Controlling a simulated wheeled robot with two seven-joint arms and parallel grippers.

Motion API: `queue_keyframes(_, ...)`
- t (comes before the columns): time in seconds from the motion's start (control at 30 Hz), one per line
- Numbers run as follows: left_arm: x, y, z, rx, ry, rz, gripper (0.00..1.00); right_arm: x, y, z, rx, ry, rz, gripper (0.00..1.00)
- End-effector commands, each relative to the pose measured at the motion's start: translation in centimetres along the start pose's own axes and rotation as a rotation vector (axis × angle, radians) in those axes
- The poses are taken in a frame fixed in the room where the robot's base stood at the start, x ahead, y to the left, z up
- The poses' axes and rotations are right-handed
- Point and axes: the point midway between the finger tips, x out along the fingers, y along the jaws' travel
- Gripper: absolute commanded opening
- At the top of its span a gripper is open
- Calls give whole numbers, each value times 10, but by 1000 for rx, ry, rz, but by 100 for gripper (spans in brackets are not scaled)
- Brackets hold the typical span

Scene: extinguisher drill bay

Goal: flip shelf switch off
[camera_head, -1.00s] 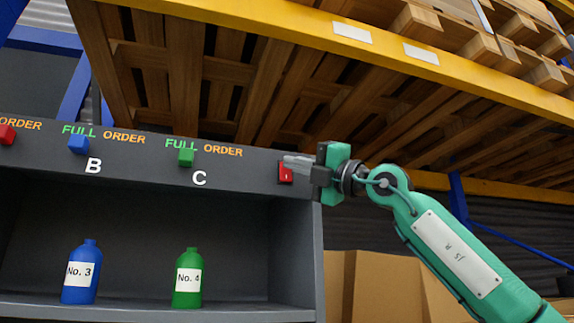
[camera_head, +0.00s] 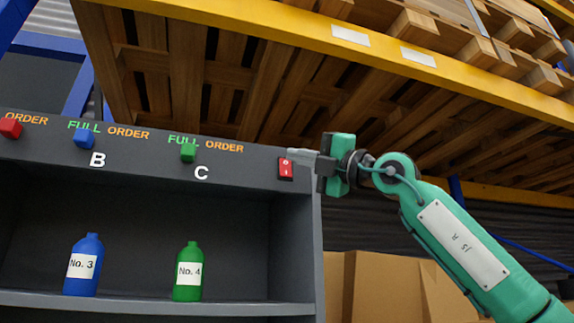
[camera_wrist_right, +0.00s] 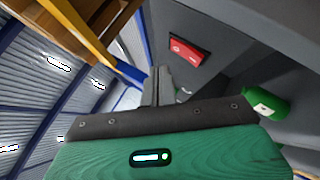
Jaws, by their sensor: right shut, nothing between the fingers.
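The red shelf switch (camera_head: 286,168) sits at the right end of the dark shelf's header panel, with small white marks on its face. It also shows in the right wrist view (camera_wrist_right: 185,49), beyond my fingertips. My right gripper (camera_head: 292,154) is shut and empty, its tips at the upper edge of the switch in the head view. In the wrist view the shut fingers (camera_wrist_right: 160,72) point just left of the switch, apart from it in the picture; I cannot tell if they touch. My left gripper is not in view.
The grey shelf (camera_head: 240,200) holds a blue bottle No. 3 (camera_head: 84,266) and a green bottle No. 4 (camera_head: 187,272). Red (camera_head: 10,128), blue (camera_head: 84,137) and green (camera_head: 188,152) sliders sit on its header. A yellow rack beam (camera_head: 300,25) and pallets hang above; cardboard boxes (camera_head: 385,285) stand right.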

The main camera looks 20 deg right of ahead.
Motion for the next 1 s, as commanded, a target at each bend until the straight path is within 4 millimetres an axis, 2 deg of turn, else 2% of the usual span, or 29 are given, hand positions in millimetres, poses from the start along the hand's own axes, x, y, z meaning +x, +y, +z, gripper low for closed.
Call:
queue_keyframes(0.03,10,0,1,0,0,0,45,-6,-1,-5,-2,0,2,0)
queue_keyframes(0.1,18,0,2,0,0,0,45,-11,2,-9,-2,-1,3,0)
queue_keyframes(0.4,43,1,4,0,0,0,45,-30,18,-22,-1,0,1,0)
queue_keyframes(1.0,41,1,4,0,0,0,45,-29,21,-22,0,0,1,0)
